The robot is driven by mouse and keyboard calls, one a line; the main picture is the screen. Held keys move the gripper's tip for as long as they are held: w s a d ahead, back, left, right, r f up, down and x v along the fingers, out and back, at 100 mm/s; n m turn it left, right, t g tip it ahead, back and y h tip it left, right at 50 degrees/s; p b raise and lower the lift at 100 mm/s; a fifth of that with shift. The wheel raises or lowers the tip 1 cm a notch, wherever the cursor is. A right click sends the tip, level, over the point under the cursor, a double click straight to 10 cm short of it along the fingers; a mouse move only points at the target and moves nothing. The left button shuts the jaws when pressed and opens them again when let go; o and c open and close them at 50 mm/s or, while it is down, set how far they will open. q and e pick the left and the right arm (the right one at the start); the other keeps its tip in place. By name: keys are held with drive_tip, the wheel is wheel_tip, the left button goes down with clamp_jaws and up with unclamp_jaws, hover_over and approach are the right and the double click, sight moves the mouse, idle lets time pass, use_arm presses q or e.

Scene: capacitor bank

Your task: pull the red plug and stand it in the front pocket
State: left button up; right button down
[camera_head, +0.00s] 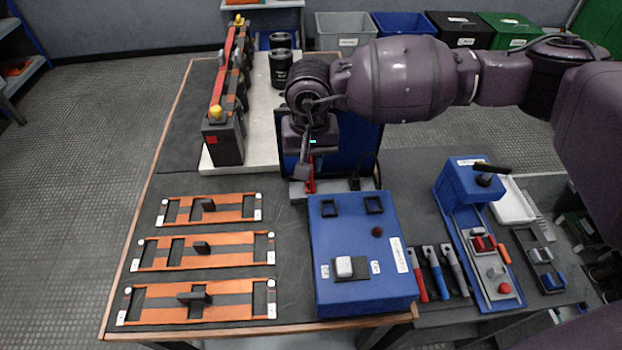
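The red plug (311,186) stands upright at the left end of a small grey base (341,188), behind the blue box (355,285). My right gripper (306,172) comes down from above, right over the red plug. A grey finger hides the plug's upper left part; whether the fingers touch it or close on it, I cannot tell. A black plug (355,180) with a cable stands to the right on the same base. My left gripper is out of view.
Three orange frames (205,252) lie left on the dark table. A dark block row with a red bar (226,70) and black cylinders (281,68) stand behind. Coloured-handled tools (420,280) and a blue lever device (466,181) sit right. The blue box carries a white switch (344,266).

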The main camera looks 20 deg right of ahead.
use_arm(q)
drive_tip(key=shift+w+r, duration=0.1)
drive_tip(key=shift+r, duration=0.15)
use_arm(e)
drive_tip(key=shift+r, duration=0.4)
drive_tip(key=shift+r, duration=0.1)
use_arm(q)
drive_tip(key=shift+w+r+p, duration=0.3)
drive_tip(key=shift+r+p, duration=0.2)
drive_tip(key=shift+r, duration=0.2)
use_arm(e)
drive_tip(key=shift+r, duration=1.15)
drive_tip(key=shift+s+d+p, duration=0.15)
drive_tip(key=shift+s+p, duration=0.85)
drive_tip(key=shift+s, duration=1.45)
drive_tip(key=shift+s+d+p, duration=0.1)
drive_tip(key=shift+s+p, duration=0.85)
drive_tip(key=shift+s, duration=1.5)
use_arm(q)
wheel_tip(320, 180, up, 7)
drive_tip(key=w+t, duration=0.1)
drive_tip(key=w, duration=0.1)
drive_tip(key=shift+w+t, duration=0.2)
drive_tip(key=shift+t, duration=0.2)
use_arm(e)
drive_tip(key=shift+s, duration=0.1)
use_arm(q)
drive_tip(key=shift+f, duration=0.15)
use_arm(e)
drive_tip(key=shift+f, duration=0.15)
